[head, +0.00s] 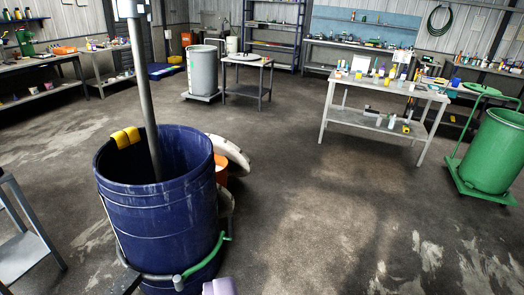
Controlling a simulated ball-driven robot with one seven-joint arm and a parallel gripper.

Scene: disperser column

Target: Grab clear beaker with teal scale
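I cannot make out a clear beaker with a teal scale in this view. Several small containers and bottles, white, yellow and blue, stand on the top of a grey metal table (412,91) at the right, well away from me. They are too small to tell whether one is the beaker. My gripper does not show. A pale purple piece (217,287) is cut off by the bottom edge, and I cannot tell what it is.
A large dark blue drum (155,215) with a grey pole standing in it fills the near left. A green drum (494,150) stands on a wheeled base at the right. A grey drum (202,70) stands farther back. The concrete floor between is clear.

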